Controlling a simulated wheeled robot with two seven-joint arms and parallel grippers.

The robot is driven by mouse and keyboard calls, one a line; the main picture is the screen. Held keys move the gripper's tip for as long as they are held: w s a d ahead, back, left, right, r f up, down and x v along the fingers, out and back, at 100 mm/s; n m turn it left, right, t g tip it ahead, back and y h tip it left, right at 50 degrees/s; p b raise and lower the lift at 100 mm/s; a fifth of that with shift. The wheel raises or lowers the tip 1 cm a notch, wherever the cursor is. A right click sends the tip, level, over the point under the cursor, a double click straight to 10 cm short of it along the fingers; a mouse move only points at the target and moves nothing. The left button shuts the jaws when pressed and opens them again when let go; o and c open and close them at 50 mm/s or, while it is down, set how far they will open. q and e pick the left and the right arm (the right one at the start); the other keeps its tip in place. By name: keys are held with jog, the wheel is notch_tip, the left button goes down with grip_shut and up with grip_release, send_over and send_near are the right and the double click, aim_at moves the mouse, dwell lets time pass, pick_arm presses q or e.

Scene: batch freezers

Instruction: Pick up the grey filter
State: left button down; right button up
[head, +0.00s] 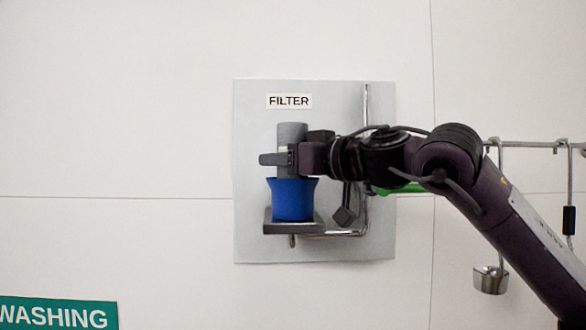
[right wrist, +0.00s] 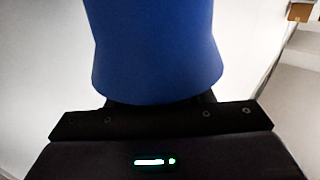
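A grey upright cylinder (head: 291,132), which I take to be the grey filter, stands under the FILTER label. Its lower end meets a blue flared piece (head: 293,202) on a small dark grey shelf (head: 267,224). My right gripper (head: 287,159) reaches in from the right at the cylinder's height, just above the blue piece. One finger crosses in front of the cylinder; the other is mostly hidden. I cannot tell whether they press on it. In the right wrist view the blue piece (right wrist: 155,45) fills the top middle and hides the fingertips. My left gripper is not in view.
The shelf is fixed to a light grey wall panel (head: 250,245) with a bent metal rod (head: 366,105). A metal rail (head: 535,144) at the right carries a hanging ladle (head: 490,279) and another utensil. A green WASHING sign (head: 58,314) is at lower left. The wall left of the panel is clear.

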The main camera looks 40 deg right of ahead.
jog(key=c, duration=0.5)
jog(key=shift+r, duration=0.1)
jog(key=shift+c, duration=0.3)
